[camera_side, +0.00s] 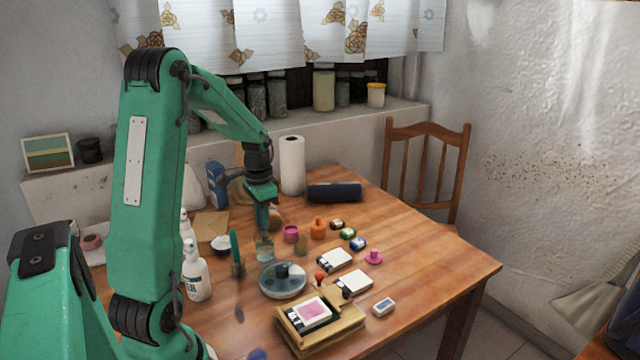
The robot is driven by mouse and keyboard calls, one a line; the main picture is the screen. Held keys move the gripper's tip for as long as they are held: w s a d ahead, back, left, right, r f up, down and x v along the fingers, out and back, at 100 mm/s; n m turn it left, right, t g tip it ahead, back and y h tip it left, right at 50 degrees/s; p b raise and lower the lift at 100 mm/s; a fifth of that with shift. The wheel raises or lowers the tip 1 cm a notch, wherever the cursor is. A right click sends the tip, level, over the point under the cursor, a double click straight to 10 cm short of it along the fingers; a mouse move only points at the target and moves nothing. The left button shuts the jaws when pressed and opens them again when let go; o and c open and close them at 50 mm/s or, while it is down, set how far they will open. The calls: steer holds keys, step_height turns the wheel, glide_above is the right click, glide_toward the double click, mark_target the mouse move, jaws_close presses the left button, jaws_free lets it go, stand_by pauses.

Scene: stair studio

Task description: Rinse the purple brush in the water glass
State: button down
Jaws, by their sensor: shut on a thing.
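My gripper (263,236) points down at the left part of the wooden table, at the small clear water glass (265,252). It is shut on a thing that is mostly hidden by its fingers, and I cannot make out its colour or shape. The fingertips overlap the top of the glass in this view. I cannot tell whether the held thing is inside the glass or above it. I cannot pick out the purple brush for certain.
A round grey palette (284,289) is in front of the glass. White spray bottles (197,277) stand left. A wooden tray (345,331) holds a pink pad; small pots and white boxes (335,260) lie right. A paper roll (292,166) stands behind. The table's right side is clear.

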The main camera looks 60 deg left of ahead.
steer(key=shift+r, duration=1.85)
stand_by(0.4)
steer(key=shift+r, duration=2.5)
steer(key=w+d, duration=0.5)
steer(key=d, duration=0.8)
steer(key=w+d, duration=0.5)
steer(key=d, duration=0.9)
steer(key=shift+d, duration=0.15)
